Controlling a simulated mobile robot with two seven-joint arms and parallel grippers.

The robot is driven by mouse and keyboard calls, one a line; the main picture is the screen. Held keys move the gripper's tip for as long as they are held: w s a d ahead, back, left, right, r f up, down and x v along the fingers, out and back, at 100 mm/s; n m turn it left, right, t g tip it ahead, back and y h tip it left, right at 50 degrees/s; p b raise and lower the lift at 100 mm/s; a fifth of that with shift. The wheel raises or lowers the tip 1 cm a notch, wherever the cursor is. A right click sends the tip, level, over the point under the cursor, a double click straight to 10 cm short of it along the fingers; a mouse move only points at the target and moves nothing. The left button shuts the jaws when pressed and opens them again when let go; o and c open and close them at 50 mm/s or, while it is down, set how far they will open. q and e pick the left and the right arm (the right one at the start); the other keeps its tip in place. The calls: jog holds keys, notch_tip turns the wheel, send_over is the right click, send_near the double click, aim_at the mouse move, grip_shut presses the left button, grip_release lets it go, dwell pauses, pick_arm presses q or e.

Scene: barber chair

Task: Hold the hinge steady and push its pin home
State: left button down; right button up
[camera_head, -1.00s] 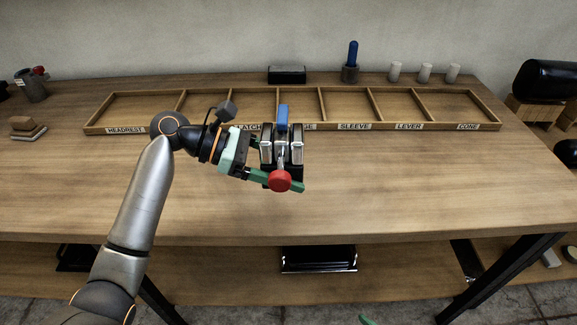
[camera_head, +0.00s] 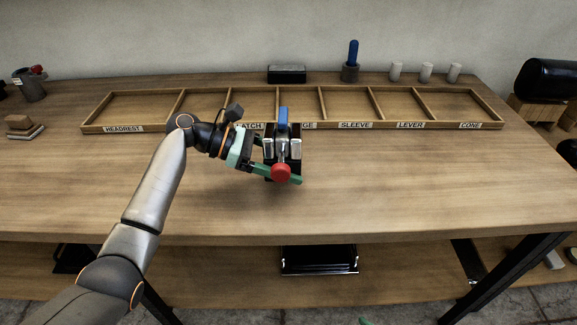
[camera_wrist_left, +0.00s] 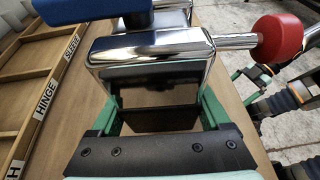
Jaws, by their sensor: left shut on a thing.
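The hinge (camera_head: 295,149) has polished chrome blocks and a blue tab (camera_head: 282,122). It is above the table, just in front of the tray. My left gripper (camera_head: 275,173) is shut on the hinge, with its green fingers along the sides. The chrome block (camera_wrist_left: 150,48) fills the space between the fingers in the left wrist view. A metal pin with a red round head (camera_head: 281,174) sticks out of the hinge toward me; a length of bare shaft (camera_wrist_left: 235,41) shows in the left wrist view. My right gripper's green parts (camera_wrist_left: 268,82) show at the right there, blurred and partly cut off.
A wooden tray (camera_head: 200,128) with labelled compartments lies behind the hinge; the HINGE label is partly covered. A blue-handled tool (camera_head: 353,55) in a cup, white cylinders (camera_head: 426,72) and a black box (camera_head: 287,74) stand behind it. The front table top is clear.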

pick_arm(q)
jog(key=shift+w+f+b, duration=0.6)
jog(key=shift+w+f, duration=0.05)
jog(key=shift+w, duration=0.15)
jog(key=shift+w+f+b, duration=0.7)
jog(key=shift+w+b, duration=0.25)
jog(key=shift+b, duration=0.2)
jog(key=shift+f, duration=0.6)
